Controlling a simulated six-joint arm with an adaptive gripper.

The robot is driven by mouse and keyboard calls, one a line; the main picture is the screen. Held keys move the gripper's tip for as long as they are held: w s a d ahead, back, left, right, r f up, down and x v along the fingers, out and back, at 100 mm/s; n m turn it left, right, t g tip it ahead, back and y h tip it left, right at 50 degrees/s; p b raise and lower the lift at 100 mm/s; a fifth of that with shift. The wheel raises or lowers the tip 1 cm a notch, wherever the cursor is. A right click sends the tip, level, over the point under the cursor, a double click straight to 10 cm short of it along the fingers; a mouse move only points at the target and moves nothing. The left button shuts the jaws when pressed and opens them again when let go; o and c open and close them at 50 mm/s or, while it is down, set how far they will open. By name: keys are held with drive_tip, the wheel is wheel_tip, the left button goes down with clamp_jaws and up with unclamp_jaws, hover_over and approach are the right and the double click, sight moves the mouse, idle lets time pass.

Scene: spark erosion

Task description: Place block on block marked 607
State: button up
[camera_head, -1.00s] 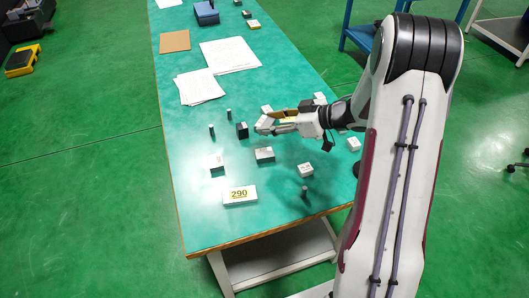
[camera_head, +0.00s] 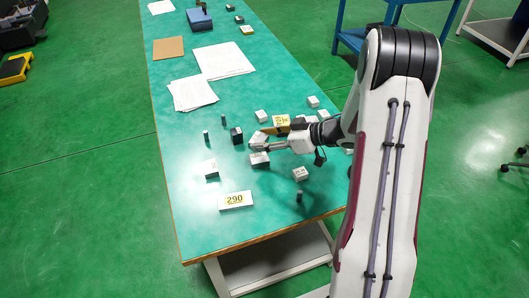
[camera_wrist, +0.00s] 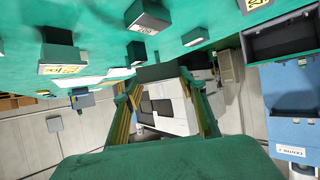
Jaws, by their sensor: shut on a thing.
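My gripper (camera_head: 257,142) is low over the middle of the table, just above and behind a grey-white block (camera_head: 260,160). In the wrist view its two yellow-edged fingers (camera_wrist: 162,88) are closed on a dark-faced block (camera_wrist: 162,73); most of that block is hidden. In the wrist view another block (camera_wrist: 148,18) hangs into view near the top, with a number on its pale face that looks upside down and may read 607. I cannot tell whether the held block touches the one below it.
A white plate marked 290 (camera_head: 235,200) lies near the front edge. A dark block (camera_head: 236,136), a pale block (camera_head: 211,170), another pale block (camera_head: 300,174) and small dark cylinders (camera_head: 299,196) stand around. Papers (camera_head: 225,60) lie farther back.

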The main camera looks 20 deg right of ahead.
sight(265, 159)
drive_tip(key=shift+f, duration=1.15)
drive_tip(key=shift+f, duration=1.85)
drive_tip(key=shift+f, duration=0.15)
drive_tip(key=o, duration=1.6)
drive_tip(key=shift+s+d+r, duration=0.35)
drive_tip(key=shift+d+r, duration=0.05)
drive_tip(key=v, duration=1.1)
drive_tip(key=shift+f, duration=0.1)
